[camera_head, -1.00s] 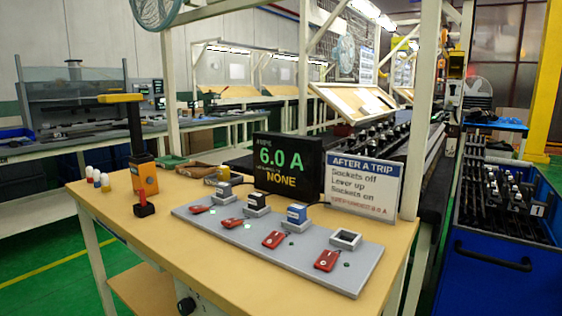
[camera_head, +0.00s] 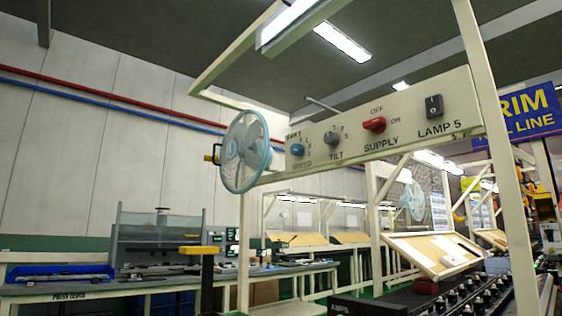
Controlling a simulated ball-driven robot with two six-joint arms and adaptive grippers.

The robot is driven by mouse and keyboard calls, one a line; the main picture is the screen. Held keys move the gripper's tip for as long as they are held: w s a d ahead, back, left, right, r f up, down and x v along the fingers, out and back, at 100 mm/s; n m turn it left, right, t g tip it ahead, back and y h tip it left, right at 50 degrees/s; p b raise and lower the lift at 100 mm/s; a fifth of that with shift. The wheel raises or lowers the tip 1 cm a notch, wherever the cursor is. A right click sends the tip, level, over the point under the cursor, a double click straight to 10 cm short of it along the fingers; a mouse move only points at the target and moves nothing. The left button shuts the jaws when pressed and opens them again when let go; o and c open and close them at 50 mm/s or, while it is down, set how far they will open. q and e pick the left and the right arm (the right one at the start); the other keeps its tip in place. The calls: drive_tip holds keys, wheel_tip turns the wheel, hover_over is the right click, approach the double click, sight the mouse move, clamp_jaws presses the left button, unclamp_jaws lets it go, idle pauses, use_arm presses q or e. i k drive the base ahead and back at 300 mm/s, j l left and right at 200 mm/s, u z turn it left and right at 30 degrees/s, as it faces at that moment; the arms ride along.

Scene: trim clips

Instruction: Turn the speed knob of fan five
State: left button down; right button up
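The blue speed knob (camera_head: 297,149) is on the left end of a cream overhead panel (camera_head: 405,133), above the word SPEED. Small marks sit around it, and a fan label above it is too small to read surely. Its exact setting cannot be told. A light-blue caged fan (camera_head: 246,151) is mounted just left of the panel. Neither of my grippers is in view, and nothing touches the knob.
Right of the speed knob are a grey tilt knob (camera_head: 331,138), a red supply switch (camera_head: 375,124) and a black lamp switch (camera_head: 434,105). A cream upright (camera_head: 497,150) stands at the right. A yellow-topped black post (camera_head: 204,262) rises below.

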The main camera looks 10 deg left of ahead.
sight(297, 149)
drive_tip(key=j+u, duration=0.15)
drive_tip(key=u, duration=0.25)
drive_tip(key=i+j+u, duration=0.1)
drive_tip(key=u, duration=0.3)
drive_tip(key=j+u, duration=0.1)
drive_tip(key=u, duration=0.3)
drive_tip(key=i+u, duration=0.15)
drive_tip(key=u, duration=0.2)
drive_tip(key=i+j, duration=0.1)
